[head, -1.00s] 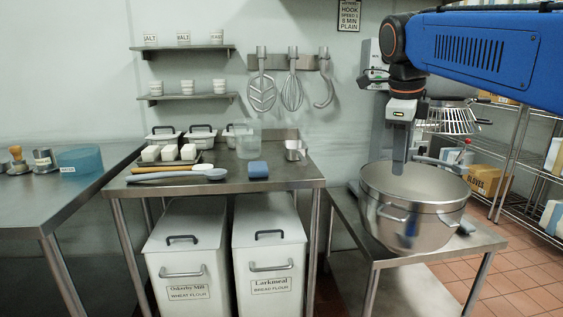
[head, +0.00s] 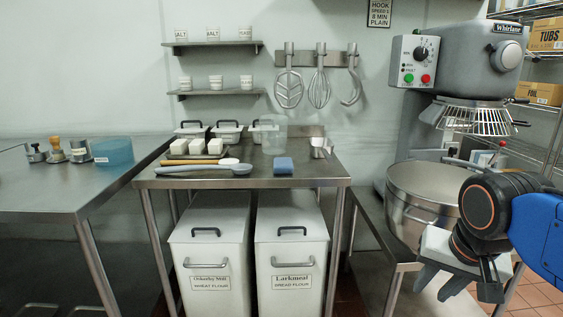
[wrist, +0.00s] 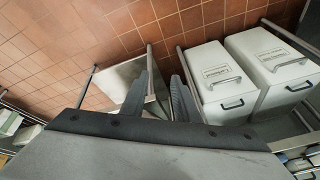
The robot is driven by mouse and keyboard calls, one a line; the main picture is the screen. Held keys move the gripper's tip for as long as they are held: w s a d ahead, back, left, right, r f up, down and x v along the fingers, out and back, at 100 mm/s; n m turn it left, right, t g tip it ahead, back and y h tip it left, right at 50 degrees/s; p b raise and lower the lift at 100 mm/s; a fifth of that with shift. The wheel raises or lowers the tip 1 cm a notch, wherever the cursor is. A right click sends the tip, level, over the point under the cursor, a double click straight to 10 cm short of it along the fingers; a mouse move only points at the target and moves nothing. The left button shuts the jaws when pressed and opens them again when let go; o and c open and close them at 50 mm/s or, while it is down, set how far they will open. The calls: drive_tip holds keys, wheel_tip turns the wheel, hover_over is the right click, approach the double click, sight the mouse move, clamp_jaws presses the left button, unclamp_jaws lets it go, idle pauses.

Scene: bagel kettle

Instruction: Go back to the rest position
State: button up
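My gripper (head: 433,284) is at the lower right of the head view, low in front of the mixer stand and pointing downward. In the wrist view its two dark fingers (wrist: 164,78) stand apart with nothing between them, so it is open and empty. The big steel mixer bowl (head: 420,183) stands behind my arm on the low stand, under the grey mixer (head: 468,72). My arm hides the bowl's right front.
A steel table (head: 255,181) at the centre holds white blocks, a blue sponge (head: 283,165) and spoons. Two white flour bins (head: 291,235) stand below it. Another steel table (head: 45,190) is at the left. A wire rack (head: 540,125) stands at the right.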

drive_tip(key=s+f+n, duration=0.4)
drive_tip(key=f+n, duration=0.1)
drive_tip(key=f, duration=0.1)
drive_tip(key=shift+a+f+t, duration=0.3)
drive_tip(key=shift+a+f, duration=0.05)
